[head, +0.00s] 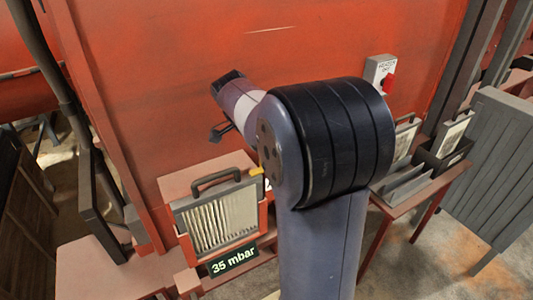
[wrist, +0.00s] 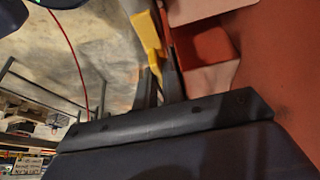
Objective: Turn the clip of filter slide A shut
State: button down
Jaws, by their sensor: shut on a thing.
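The filter slide (head: 222,218) in the head view is a pleated pale filter with a dark handle, seated in a red housing. A yellow clip (head: 257,171) shows at its upper right corner, mostly hidden behind my arm. In the wrist view the yellow clip (wrist: 146,28) runs down to my gripper (wrist: 160,82), whose dark fingers are shut on its lower end. The clip's full angle and its far end cannot be made out. My fingers are not clearly visible in the head view. No letter is readable on the slide.
A "35 mbar" display (head: 234,261) sits below the slide. A large red panel (head: 170,70) rises behind my arm. A red switch (head: 388,82) is on its right side. A stand with spare filters (head: 408,185) is at right. Red housing (wrist: 205,45) lies close beside my fingers.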

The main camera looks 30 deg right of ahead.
aim_at(252, 172)
jog(key=c, duration=1.5)
grip_release()
jog(key=shift+c, duration=0.2)
jog(key=shift+r, duration=0.1)
jog(key=v, duration=1)
jog(key=shift+r, duration=0.3)
jog(key=shift+a, duration=0.1)
jog(key=x, duration=1.1)
jog(key=shift+a, duration=0.1)
jog(key=shift+r, duration=0.1)
